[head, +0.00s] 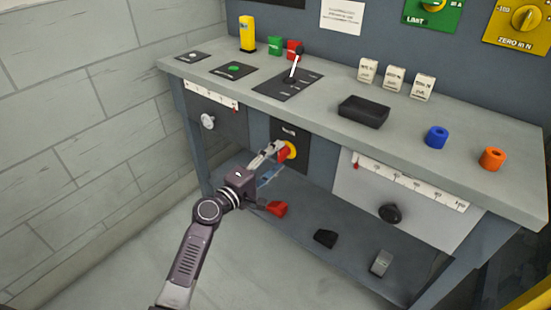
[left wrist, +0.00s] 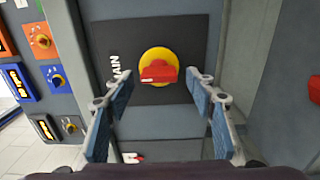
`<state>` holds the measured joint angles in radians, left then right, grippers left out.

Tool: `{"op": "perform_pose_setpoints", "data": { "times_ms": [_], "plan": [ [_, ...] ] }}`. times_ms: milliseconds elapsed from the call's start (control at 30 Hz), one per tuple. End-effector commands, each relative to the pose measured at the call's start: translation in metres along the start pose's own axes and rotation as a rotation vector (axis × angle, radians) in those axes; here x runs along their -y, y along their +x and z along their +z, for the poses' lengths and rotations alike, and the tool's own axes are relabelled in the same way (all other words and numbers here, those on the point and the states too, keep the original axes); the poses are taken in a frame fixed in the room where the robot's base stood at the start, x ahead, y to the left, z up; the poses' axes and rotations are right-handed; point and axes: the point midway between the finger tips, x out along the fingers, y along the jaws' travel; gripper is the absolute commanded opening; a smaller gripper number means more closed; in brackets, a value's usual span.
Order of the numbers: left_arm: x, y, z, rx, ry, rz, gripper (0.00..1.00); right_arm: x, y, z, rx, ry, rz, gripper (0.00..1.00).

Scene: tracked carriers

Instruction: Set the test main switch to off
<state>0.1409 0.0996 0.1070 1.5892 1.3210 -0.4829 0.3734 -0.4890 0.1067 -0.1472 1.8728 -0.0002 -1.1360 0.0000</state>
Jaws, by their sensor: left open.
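The main switch (head: 288,150) is a red handle on a yellow disc, set in a dark plate on the bench front under the worktop. In the left wrist view the red handle (left wrist: 158,74) lies crosswise in the picture on its yellow disc, beside the sideways label "MAIN". My left gripper (head: 271,164) is open and close in front of the switch. In the left wrist view its two blue-padded fingers stand left and right of the handle with gaps, and nothing is between the pads. My right gripper is not in view.
A black knob (head: 390,213) is on the front at right. Red, black and grey pieces lie on the lower shelf.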

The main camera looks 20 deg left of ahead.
Motion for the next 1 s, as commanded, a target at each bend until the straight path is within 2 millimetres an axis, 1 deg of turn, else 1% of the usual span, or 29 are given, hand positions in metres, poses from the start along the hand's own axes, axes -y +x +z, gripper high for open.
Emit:
{"op": "perform_pose_setpoints", "data": {
  "times_ms": [133,233,367,500,600,700,833,1000],
  "plan": [
    [0.000,-0.004,0.000,0.000,0.001,0.000,0.51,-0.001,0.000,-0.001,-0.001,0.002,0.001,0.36],
    [0.001,-0.017,0.000,-0.001,0.000,-0.001,0.51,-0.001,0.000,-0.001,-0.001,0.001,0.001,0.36],
    [0.002,-0.043,-0.001,-0.001,0.002,-0.003,0.51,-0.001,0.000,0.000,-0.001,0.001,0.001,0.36],
    [0.001,-0.074,0.000,0.000,0.002,-0.003,0.51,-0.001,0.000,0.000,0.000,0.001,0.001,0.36],
    [0.002,-0.093,0.000,0.000,0.000,-0.004,0.51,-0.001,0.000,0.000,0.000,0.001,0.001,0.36],
    [0.001,-0.107,0.000,0.000,0.001,-0.003,0.51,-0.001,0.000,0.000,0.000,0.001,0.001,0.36],
    [0.001,-0.117,0.000,0.000,0.000,-0.002,0.51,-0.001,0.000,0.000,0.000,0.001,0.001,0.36],
    [0.000,-0.121,0.000,0.000,0.000,0.000,0.51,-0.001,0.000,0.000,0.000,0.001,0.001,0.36]
  ]
}}
